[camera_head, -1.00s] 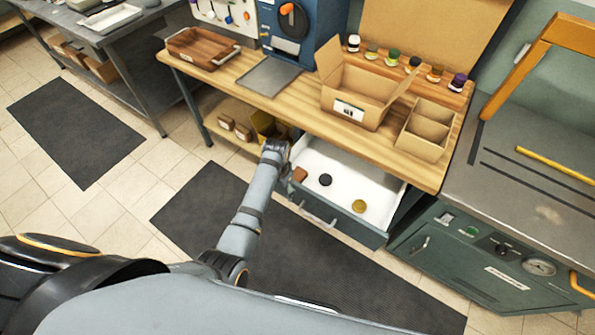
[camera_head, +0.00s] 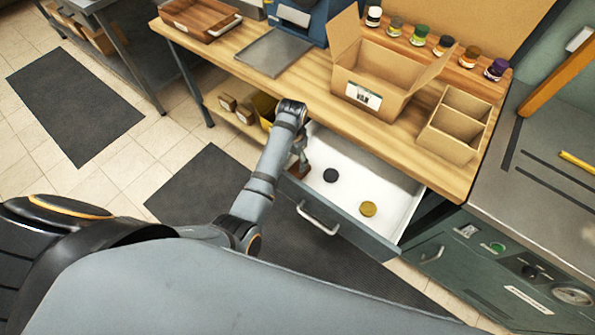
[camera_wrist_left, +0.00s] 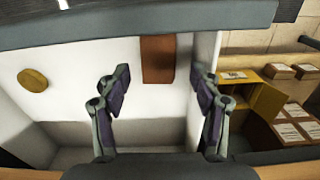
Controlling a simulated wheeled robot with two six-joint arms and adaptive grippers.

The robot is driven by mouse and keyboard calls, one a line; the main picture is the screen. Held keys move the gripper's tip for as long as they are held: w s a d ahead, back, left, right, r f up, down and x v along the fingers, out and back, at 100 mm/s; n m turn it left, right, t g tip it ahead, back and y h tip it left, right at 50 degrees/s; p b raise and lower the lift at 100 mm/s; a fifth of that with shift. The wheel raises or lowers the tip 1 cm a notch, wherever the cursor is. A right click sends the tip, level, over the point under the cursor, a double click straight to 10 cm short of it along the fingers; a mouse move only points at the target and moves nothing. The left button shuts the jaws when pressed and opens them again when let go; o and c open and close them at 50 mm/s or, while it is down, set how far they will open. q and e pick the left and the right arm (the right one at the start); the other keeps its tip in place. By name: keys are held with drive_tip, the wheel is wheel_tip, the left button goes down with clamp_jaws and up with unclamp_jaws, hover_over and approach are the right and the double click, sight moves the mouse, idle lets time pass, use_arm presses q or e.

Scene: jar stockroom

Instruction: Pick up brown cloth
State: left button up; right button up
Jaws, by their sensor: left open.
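The brown cloth (camera_head: 299,171) is a small folded block lying at the left end of the open white drawer (camera_head: 350,183). In the left wrist view the cloth (camera_wrist_left: 158,59) shows between and beyond my fingers, close to the drawer's side wall. My left gripper (camera_head: 302,158) reaches down into the drawer above the cloth and partly covers it in the head view. In the left wrist view this gripper (camera_wrist_left: 160,78) is open, one finger on each side of the cloth's line, with nothing held. My right gripper is not in view.
A black disc (camera_head: 331,175) and a gold disc (camera_head: 368,209) lie in the drawer. The wooden bench (camera_head: 300,86) above carries an open cardboard box (camera_head: 372,80), a divided box (camera_head: 455,125) and several jars. A yellow bin (camera_wrist_left: 245,98) stands beside the drawer.

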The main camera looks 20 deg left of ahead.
sight(295, 172)
use_arm(q)
drive_tip(key=shift+f, duration=1.5)
drive_tip(key=f, duration=0.5)
drive_tip(key=shift+w+d+b, duration=0.2)
drive_tip(key=shift+d+b, duration=0.05)
drive_tip(key=shift+b, duration=0.1)
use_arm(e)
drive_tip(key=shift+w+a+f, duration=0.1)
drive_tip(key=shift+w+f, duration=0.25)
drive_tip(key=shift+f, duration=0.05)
use_arm(q)
drive_tip(key=shift+r, duration=0.1)
drive_tip(key=c, duration=0.9)
